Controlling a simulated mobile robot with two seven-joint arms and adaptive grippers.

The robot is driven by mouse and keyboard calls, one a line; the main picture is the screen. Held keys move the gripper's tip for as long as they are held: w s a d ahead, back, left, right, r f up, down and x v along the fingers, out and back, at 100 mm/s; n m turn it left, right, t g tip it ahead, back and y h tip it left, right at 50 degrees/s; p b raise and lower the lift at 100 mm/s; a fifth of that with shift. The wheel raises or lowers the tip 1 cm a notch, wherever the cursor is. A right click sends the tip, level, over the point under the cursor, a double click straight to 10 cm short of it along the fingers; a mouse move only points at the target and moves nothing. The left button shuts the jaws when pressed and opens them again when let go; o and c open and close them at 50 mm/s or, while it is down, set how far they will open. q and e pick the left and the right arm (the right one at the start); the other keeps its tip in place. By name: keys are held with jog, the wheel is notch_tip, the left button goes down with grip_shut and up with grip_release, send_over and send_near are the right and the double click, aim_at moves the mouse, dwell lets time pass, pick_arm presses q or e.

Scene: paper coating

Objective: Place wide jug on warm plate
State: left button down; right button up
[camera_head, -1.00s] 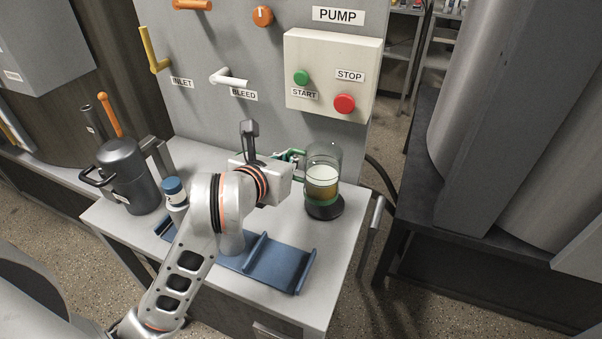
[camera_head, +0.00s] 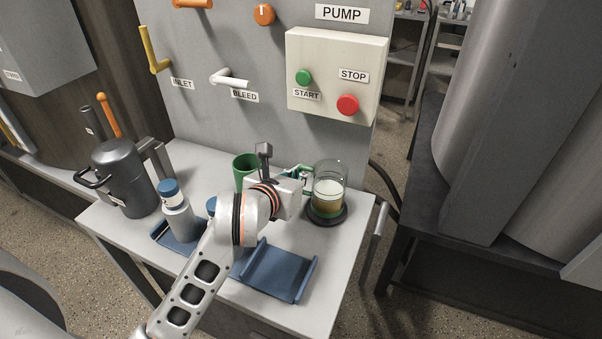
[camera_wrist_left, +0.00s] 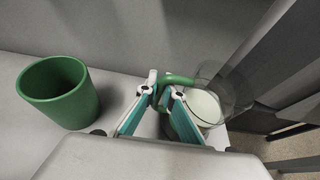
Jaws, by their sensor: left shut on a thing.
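The wide jug (camera_head: 329,190) is clear glass with a green base, a green handle and a pale-topped amber liquid. It is upright over the dark round warm plate (camera_head: 341,218). Its base appears to rest on the plate, which shows as a dark rim around it. My left gripper (camera_head: 303,177) is at the left of the jug, shut on its handle. In the left wrist view, the fingers (camera_wrist_left: 165,97) close on the green handle (camera_wrist_left: 178,79), with the jug's glass (camera_wrist_left: 236,92) beyond. My right gripper is not in view.
A green cup (camera_head: 240,167) stands behind my left arm. A blue-capped bottle (camera_head: 177,219) and a blue tray (camera_head: 275,272) are on the bench. A dark canister (camera_head: 125,180) stands at left. The pump panel (camera_head: 330,65) rises behind.

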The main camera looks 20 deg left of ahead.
pick_arm(q)
jog(key=shift+f, duration=0.1)
jog(key=c, duration=2.2)
grip_release()
